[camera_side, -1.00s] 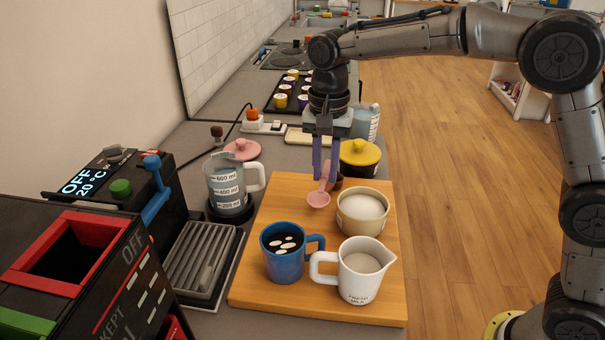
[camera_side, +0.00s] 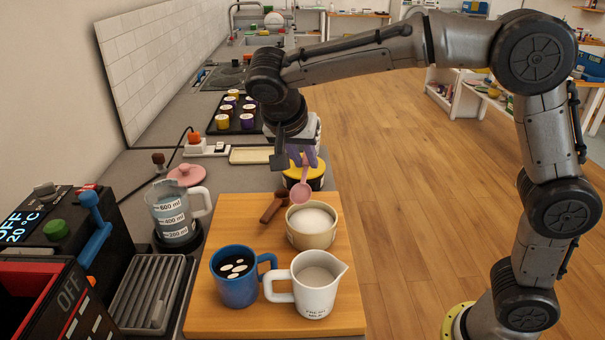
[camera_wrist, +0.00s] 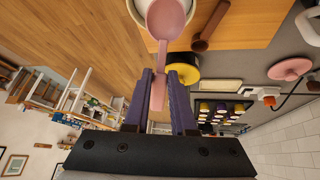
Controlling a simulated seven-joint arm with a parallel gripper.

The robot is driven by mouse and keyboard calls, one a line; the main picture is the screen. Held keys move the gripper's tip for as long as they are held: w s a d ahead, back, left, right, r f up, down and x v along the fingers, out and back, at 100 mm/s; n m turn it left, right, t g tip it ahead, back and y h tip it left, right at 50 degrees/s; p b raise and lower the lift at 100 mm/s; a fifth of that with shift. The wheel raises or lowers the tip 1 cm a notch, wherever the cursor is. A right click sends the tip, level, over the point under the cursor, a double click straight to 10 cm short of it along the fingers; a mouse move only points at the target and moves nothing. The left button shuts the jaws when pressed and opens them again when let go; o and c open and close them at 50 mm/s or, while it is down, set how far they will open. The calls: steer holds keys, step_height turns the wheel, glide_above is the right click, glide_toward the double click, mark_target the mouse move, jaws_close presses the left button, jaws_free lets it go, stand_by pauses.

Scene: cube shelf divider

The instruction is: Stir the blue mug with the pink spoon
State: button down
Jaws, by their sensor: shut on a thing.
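The pink spoon (camera_side: 301,192) is held by its handle in my gripper (camera_side: 300,158), bowl downward, above the back of the wooden board. In the wrist view the spoon (camera_wrist: 166,20) extends from between the purple fingers of my gripper (camera_wrist: 162,82). The blue mug (camera_side: 237,283) stands upright at the front left of the board, with dark liquid and several white pieces in it. My gripper is behind and to the right of the mug, higher up. The spoon's bowl is apart from the mug, just behind the cream bowl of white contents (camera_side: 311,226).
A white milk jug (camera_side: 316,294) stands right of the mug on the wooden board (camera_side: 205,318). A brown scoop (camera_side: 270,209) lies behind. A glass measuring jug (camera_side: 172,213) stands left, and a yellow-lidded container (camera_side: 313,180) sits behind the board.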

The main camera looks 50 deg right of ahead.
steer(key=s+a+r+n+t+h, duration=0.1)
steer(key=a+r+n+t+h, duration=0.2)
steer(key=a, duration=0.7)
steer(key=s+a+r+n+t, duration=0.1)
steer(key=a+r+n+t, duration=0.3)
steer(key=a, duration=0.7)
steer(key=shift+m+t, duration=0.5)
steer(key=shift+t, duration=0.2)
steer(key=shift+w+d+f, duration=0.1)
steer(key=shift+f, duration=3.6)
steer(key=shift+w+d+f, duration=0.1)
steer(key=shift+f, duration=3.6)
steer(key=shift+a, duration=0.1)
